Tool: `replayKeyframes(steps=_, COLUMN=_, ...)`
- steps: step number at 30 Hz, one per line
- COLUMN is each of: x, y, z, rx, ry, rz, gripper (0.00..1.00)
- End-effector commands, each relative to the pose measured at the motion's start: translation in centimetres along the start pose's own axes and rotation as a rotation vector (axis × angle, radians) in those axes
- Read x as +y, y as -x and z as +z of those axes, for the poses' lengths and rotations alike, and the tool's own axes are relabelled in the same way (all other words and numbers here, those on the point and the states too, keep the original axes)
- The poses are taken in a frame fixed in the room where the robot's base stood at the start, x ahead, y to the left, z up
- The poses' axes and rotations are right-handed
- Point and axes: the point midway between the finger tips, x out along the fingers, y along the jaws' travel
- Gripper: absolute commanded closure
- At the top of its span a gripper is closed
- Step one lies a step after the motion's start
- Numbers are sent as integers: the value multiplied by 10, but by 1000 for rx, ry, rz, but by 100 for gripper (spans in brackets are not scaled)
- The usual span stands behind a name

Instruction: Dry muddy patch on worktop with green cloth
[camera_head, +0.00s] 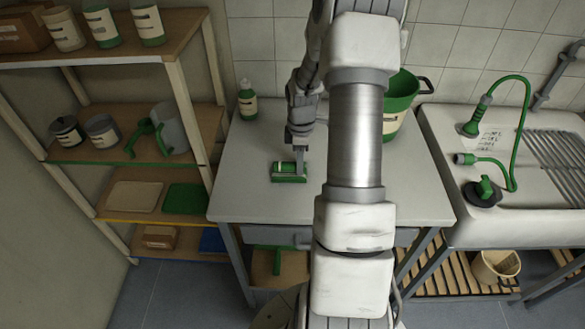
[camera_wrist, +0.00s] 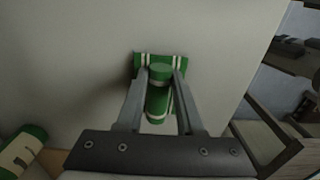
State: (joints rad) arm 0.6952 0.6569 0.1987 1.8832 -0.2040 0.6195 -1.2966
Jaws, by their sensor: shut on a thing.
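The green cloth (camera_head: 289,179), with white stripes, is a small bundle low on the left half of the grey worktop (camera_head: 250,198). It also shows in the wrist view (camera_wrist: 160,105), with a rounded green part between the fingers and a flatter striped part beyond. My gripper (camera_wrist: 160,76) is shut on it, fingers on either side of the rounded part. In the head view my gripper (camera_head: 298,150) points down onto the cloth, which appears at the worktop surface; firm contact is hard to tell. I see no muddy patch on the visible worktop; my arm hides part of it.
A green bucket (camera_head: 402,95) stands at the back right, partly behind my arm. Shelves (camera_head: 180,140) are close on the left, a sink (camera_head: 500,130) on the right. The worktop's front is clear.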

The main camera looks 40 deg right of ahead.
Motion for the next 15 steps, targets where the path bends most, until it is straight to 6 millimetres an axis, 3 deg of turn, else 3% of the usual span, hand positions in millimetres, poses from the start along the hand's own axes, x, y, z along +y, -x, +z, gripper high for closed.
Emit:
replayKeyframes(steps=6, x=-1, y=0, z=18, rx=-2, ry=-3, rz=-4, gripper=100)
replayKeyframes(steps=15, x=-1, y=-1, z=17, rx=-2, ry=-1, rz=-3, gripper=100)
